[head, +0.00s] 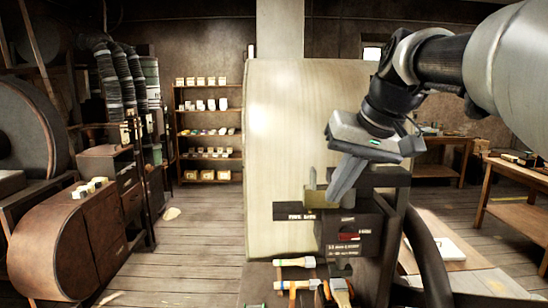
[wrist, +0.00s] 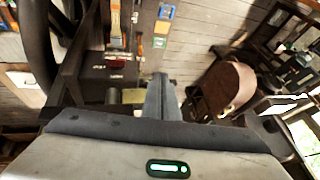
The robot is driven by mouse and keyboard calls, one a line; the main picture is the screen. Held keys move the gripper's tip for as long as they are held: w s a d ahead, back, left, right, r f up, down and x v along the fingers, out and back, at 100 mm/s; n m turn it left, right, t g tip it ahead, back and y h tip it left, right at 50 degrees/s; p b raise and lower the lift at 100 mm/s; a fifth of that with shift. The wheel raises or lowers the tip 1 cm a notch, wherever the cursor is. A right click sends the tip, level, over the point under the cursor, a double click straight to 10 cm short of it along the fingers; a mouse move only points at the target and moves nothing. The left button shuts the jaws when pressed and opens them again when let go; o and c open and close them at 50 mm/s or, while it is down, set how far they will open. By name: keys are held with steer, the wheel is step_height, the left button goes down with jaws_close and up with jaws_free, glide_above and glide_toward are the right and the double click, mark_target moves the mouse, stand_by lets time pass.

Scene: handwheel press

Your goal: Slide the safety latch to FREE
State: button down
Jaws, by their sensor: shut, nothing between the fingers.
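My gripper (head: 337,202) comes down from the upper right in the head view, its fingers together and empty. A small brass-coloured block (head: 315,196), which looks like the latch's tab, stands just left of the fingertips. Whether they touch it I cannot tell. Below it a dark strip with small white lettering (head: 293,213) sticks out to the left, too small to read surely. The dark press housing (head: 350,236) with a red mark is under the fingers. In the wrist view the fingers (wrist: 161,80) lie beside the brass block (wrist: 133,96).
Tools with wooden and orange handles (head: 296,263) lie in front of the housing. A pale broad panel (head: 290,120) stands behind. A dark curved rim (head: 428,255) is at right. Shelves (head: 208,130) and a rounded wooden cabinet (head: 65,240) are farther left, with open floor between.

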steer(key=w+d+r+y+p, duration=0.1)
steer(key=w+d+r, duration=0.2)
steer(key=w, duration=0.3)
steer(key=w+d+r+n+y+p, duration=0.1)
steer(key=w+d+r+y, duration=0.1)
steer(key=w+d+r, duration=0.2)
steer(key=w, duration=0.2)
steer(key=shift+w, duration=0.35)
glide_above(311, 190)
steer(key=d, duration=0.4)
step_height(311, 190, down, 8)
steer(key=shift+d+r, duration=0.1)
steer(key=shift+r, duration=0.1)
steer(key=a, duration=0.4)
steer(key=shift+a, duration=0.15)
steer(key=shift+r, duration=0.15)
